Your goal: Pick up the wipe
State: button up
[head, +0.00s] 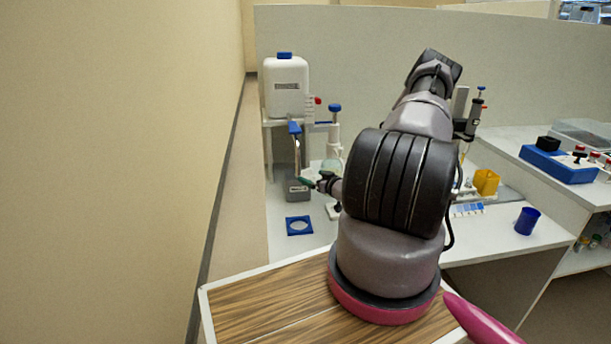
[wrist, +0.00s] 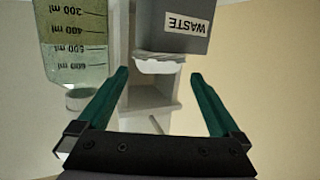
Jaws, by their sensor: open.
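A white, soft-edged piece that looks like the wipe (wrist: 160,66) shows in the wrist view at the edge of a grey box labelled WASTE (wrist: 175,28), which appears upside down there. My gripper (wrist: 160,75) is open, its two green fingers on either side of the white piece in the picture. I see no contact, and the remaining distance is hard to judge. In the head view my gripper (head: 307,182) is just above the grey waste box (head: 297,193). I cannot make out the wipe in that view.
A graduated bottle (wrist: 73,40) is close to the left finger in the wrist view. In the head view a white carboy (head: 286,86) stands on a shelf behind the gripper. A blue square frame (head: 299,226) lies in front of the waste box. A blue cup (head: 527,220) stands at right.

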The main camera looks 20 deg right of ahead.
aim_at(307, 175)
jog(key=shift+f+x, duration=0.15)
jog(key=shift+x, duration=1.45)
jog(key=shift+f+x, duration=0.15)
jog(key=shift+x, duration=1.45)
jog(key=shift+s+d, duration=0.1)
jog(key=c, duration=1.2)
notch_tip(307, 175, up, 10)
jog(key=shift+w+f, duration=0.6)
jog(key=shift+f, duration=0.25)
jog(key=shift+w+f, duration=0.6)
jog(key=shift+f, duration=0.3)
jog(key=shift+w+f, duration=0.65)
jog(key=shift+f, duration=0.2)
